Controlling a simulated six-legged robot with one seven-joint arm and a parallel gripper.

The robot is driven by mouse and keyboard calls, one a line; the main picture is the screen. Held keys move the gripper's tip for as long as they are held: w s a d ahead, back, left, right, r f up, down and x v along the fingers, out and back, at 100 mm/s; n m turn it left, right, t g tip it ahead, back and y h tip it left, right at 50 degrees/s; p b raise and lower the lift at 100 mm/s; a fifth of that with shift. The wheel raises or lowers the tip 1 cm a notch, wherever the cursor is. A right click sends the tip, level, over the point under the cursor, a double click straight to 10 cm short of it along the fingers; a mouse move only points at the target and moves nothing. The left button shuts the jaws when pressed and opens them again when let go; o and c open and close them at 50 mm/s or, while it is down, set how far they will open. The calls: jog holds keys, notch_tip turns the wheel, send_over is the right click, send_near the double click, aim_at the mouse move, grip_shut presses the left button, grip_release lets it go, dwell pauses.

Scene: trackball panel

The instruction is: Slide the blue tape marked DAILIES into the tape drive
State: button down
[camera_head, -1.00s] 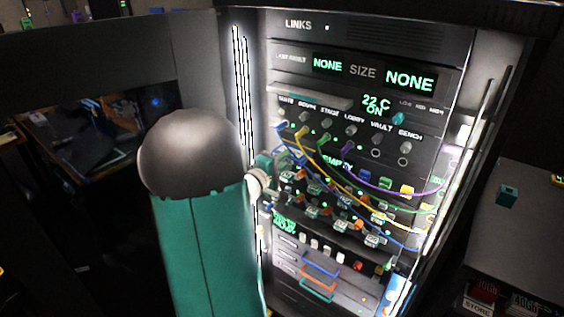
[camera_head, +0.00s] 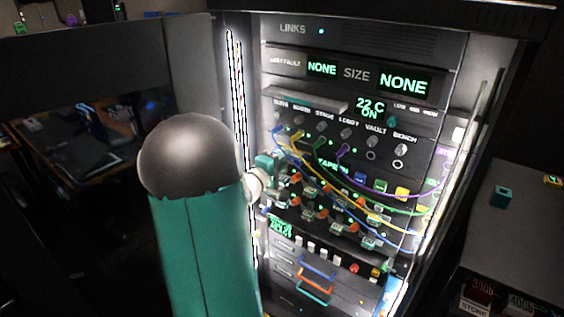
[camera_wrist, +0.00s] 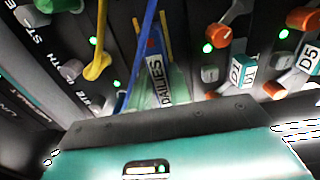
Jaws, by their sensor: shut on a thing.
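The blue tape, with a white label reading DAILIES (camera_wrist: 167,78), shows in the wrist view just beyond my gripper. My gripper (camera_wrist: 156,103) is shut on it; the fingertips are mostly hidden by the dark and teal gripper body. In the head view my gripper (camera_head: 267,168) is at the left side of the rack front, partly hidden by my arm, and the tape cannot be made out there. The tape drive's green display (camera_head: 333,167) seems to read TAPE IN. The slot itself is hidden, so how deep the tape sits cannot be told.
Blue, yellow, green and purple cables (camera_head: 385,222) hang across the rack front, and a yellow one (camera_wrist: 98,45) runs close to my gripper. Orange levers (camera_wrist: 218,35) with numbered tags sit to the right. A side table (camera_head: 510,235) stands at right.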

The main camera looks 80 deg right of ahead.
jog(key=c, duration=1.2)
grip_release()
jog(key=shift+w+a, duration=0.1)
jog(key=v, duration=1.3)
jog(key=shift+a, duration=0.25)
jog(key=shift+w, duration=0.15)
jog(key=w+a+r+n+t+y, duration=0.1)
jog(key=w+a+t+y, duration=0.3)
jog(key=a, duration=1.2)
jog(key=w+a+r+n+t+y, duration=0.1)
jog(key=w+a+t+y, duration=0.3)
jog(key=a, duration=1.2)
jog(key=w+a+r+n+t+y, duration=0.1)
jog(key=w+a+t+y, duration=0.3)
jog(key=a, duration=1.1)
jog(key=w+n+y, duration=0.1)
jog(key=w+y, duration=0.1)
jog(key=y, duration=0.2)
jog(key=shift+a+r+n+t+y, duration=0.3)
jog(key=shift+a+r, duration=0.05)
jog(key=shift+a, duration=0.05)
